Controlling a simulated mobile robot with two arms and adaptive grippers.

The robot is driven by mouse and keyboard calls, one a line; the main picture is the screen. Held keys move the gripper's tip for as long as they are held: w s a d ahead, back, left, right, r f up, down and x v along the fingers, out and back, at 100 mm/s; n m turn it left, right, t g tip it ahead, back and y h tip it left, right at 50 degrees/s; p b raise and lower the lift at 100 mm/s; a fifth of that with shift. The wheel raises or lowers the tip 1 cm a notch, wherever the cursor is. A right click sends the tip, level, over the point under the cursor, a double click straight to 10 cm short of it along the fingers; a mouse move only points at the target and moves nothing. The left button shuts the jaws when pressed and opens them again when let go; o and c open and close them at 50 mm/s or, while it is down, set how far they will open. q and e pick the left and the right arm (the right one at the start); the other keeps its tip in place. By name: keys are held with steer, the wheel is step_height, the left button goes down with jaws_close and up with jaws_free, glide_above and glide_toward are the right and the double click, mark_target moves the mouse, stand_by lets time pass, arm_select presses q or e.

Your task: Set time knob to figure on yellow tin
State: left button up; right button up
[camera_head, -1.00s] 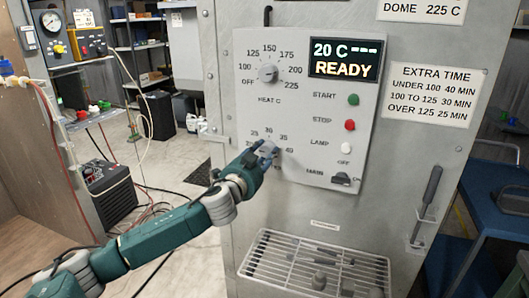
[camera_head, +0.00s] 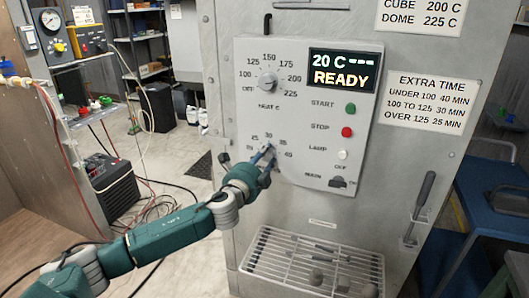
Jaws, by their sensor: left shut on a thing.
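The heat knob (camera_head: 267,82) is above, on a scale from OFF to 225. The display (camera_head: 343,71) reads 20 C and READY. An extra time sign (camera_head: 432,101) lists under 100 40 min, 100 to 125 30 min, over 125 25 min. I cannot make out a yellow tin. My right gripper is not in view.
Green start (camera_head: 350,108), red stop (camera_head: 347,132) and white lamp (camera_head: 343,154) buttons and the main switch (camera_head: 338,183) are right of the knobs. A wire rack (camera_head: 310,262) juts out below the panel.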

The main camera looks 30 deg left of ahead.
arm_select(q)
steer(key=shift+m+y+p, duration=0.3)
steer(key=shift+m+p, duration=1.45)
steer(key=shift+m, duration=1.35)
steer(key=o, duration=1.2)
steer(key=shift+s, duration=0.15)
steer(key=v, duration=1.1)
steer(key=shift+s+r, duration=0.1)
steer(key=shift+s, duration=0.3)
